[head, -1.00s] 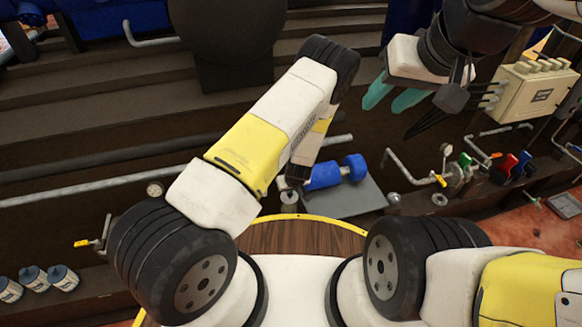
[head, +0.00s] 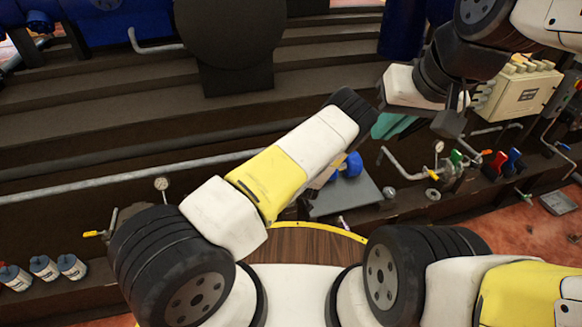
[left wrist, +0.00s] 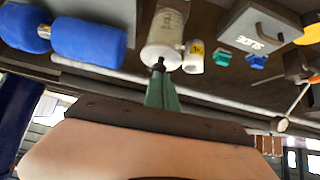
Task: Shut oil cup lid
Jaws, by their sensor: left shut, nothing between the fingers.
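In the left wrist view, a pale see-through cylinder with a light metal end (left wrist: 166,30), possibly the oil cup, stands at the top centre. A small white cup-like part (left wrist: 193,57) sits beside it; I cannot tell which part is the lid or how far it is open. My left gripper (left wrist: 160,68) is shut and empty, its teal fingers pointing at the cylinder's metal end. Its tip overlaps that end; contact is unclear. In the head view my left arm hides this gripper. My right gripper (head: 394,126), with teal fingers, looks open and empty at the upper right, partly hidden.
A blue rounded part (left wrist: 88,42) lies left of the cylinder in the left wrist view. A grey block marked SLIDE (left wrist: 258,30) is to the right. In the head view, a grey plate (head: 350,196) lies beyond the round wooden top, with coloured valve handles (head: 495,163) farther right.

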